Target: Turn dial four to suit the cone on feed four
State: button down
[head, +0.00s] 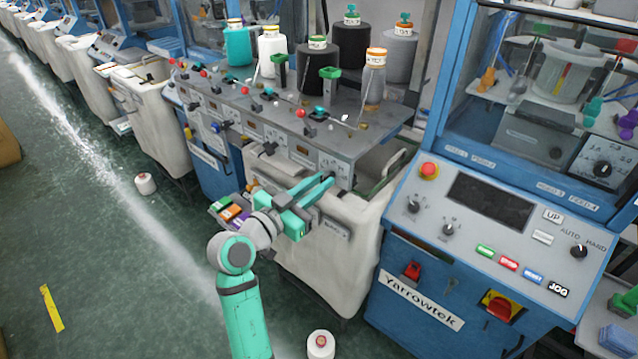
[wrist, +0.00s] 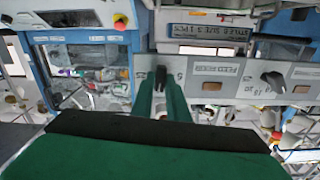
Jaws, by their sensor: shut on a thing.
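My gripper (head: 327,179) reaches the front panel of the grey cone stand (head: 300,128) at its right end. In the wrist view its two green fingers (wrist: 161,82) are shut on a dark dial knob, which they largely hide. That knob is the rightmost one on the panel in the head view; its pointer setting cannot be read. A neighbouring black dial (wrist: 273,80) shows in the wrist view. On the stand's front right stands a slim grey cone with an orange top (head: 374,82). A black cone (head: 318,72) stands to its left. Their tags are too small to read.
A white bin (head: 325,265) stands below the panel. The blue Yarrowtek machine (head: 480,262) with its own knobs and buttons is close on the right. Green floor at left is mostly clear.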

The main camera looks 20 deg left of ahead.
jog(key=shift+w+r+n, duration=0.1)
jog(key=shift+n, duration=0.6)
jog(key=shift+w+d, duration=0.1)
jog(key=c, duration=1.8)
grip_release()
jog(key=shift+o, duration=0.2)
jog(key=v, duration=1)
jog(key=shift+s, duration=0.35)
jog(key=shift+s+a, duration=0.1)
jog(key=shift+a, duration=0.2)
